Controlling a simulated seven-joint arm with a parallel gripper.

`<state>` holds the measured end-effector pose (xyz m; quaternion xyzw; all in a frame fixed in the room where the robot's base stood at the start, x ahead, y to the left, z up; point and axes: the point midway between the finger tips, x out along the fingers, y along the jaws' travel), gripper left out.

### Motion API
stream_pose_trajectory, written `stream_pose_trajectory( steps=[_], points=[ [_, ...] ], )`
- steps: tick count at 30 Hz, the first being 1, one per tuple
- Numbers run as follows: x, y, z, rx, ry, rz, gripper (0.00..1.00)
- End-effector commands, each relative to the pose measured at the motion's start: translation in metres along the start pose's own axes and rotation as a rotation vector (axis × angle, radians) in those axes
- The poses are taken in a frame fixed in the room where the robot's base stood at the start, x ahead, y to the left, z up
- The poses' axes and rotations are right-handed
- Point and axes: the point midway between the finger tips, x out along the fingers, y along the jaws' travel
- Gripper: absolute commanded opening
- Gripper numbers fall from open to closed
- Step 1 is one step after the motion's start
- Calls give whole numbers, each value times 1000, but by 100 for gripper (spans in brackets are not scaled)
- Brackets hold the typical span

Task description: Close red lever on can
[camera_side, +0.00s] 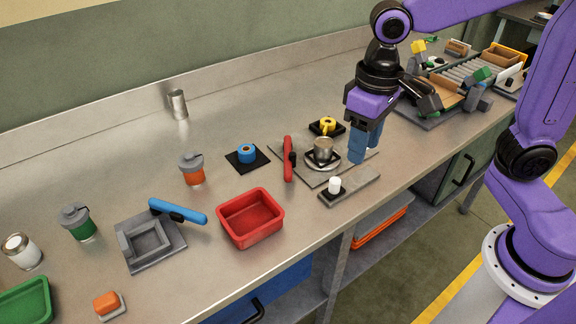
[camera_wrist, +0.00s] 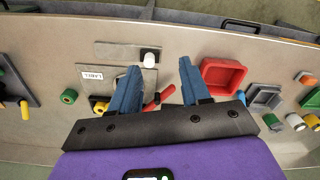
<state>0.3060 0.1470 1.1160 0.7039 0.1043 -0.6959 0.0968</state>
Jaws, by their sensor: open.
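The red lever (camera_side: 288,158) is a slim bar with a black part at its side, left of the metal can (camera_side: 323,150); I cannot tell its exact tilt. The can sits on a grey base plate (camera_side: 318,180). In the wrist view the red lever (camera_wrist: 160,98) runs slantwise in the gap between my fingers, and the left finger covers much of the can area. My gripper (camera_side: 364,146) has blue fingers, open and empty. In the side view it is to the right of the can, with the lever on the can's far side, apart from it.
A white cylinder on a grey block (camera_side: 335,186) stands in front of the plate. A yellow ring (camera_side: 327,125) and a blue ring (camera_side: 247,153) sit on black pads nearby. A red bin (camera_side: 250,218) and a blue-lever fixture (camera_side: 150,245) stand left.

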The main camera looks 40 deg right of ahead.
Motion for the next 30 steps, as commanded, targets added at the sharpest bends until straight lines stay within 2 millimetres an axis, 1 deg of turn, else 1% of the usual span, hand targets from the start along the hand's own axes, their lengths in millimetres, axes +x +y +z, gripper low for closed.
stream_pose_trajectory(
  steps=[1, 3, 9, 12, 15, 19, 23, 26, 30],
  points=[
    [-2, -4, -19, 80, -1, 1, 47],
    [-6, -7, -43, 199, -2, 3, 47],
    [-12, -9, -107, 533, -7, 9, 47],
    [-14, -7, -132, 679, -7, 11, 47],
    [-15, -4, -151, 790, -8, 13, 47],
    [-16, -1, -164, 873, -8, 14, 47],
    [-12, 0, -167, 899, -10, 16, 47],
    [-3, 1, -167, 900, -10, 16, 47],
    [19, 1, -166, 898, -12, 18, 47]
  ],
)
